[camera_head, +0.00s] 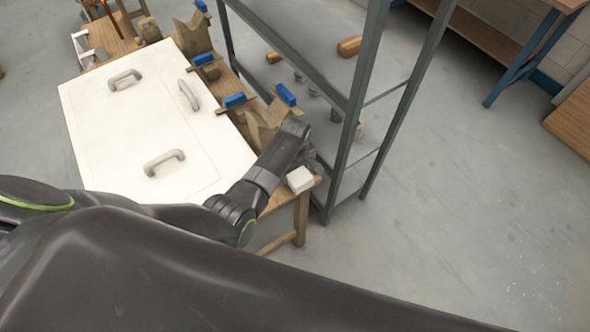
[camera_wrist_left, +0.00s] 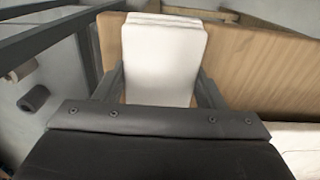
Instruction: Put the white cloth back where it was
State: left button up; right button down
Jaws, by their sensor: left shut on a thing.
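The white cloth (camera_head: 300,180) is a folded, block-like stack at the near right corner of the wooden workbench (camera_head: 302,210). In the left wrist view the cloth (camera_wrist_left: 164,50) lies between the two fingers of my left gripper (camera_wrist_left: 162,84), over the brown wood. My left gripper (camera_head: 302,165) is shut on the cloth. Whether the cloth touches the bench top cannot be told. My right gripper is not in view.
A large white panel (camera_head: 130,120) with grey handles (camera_head: 165,162) covers much of the bench. Blue-handled clamps (camera_head: 235,100) and wooden blocks line its right side. A grey metal shelf rack (camera_head: 350,120) stands close on the right. Open floor (camera_head: 450,200) lies beyond.

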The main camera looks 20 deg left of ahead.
pick_arm(q)
jog(key=o, duration=0.9)
jog(key=shift+r, duration=0.6)
notch_tip(320, 180, up, 11)
jog(key=shift+s+f, duration=0.1)
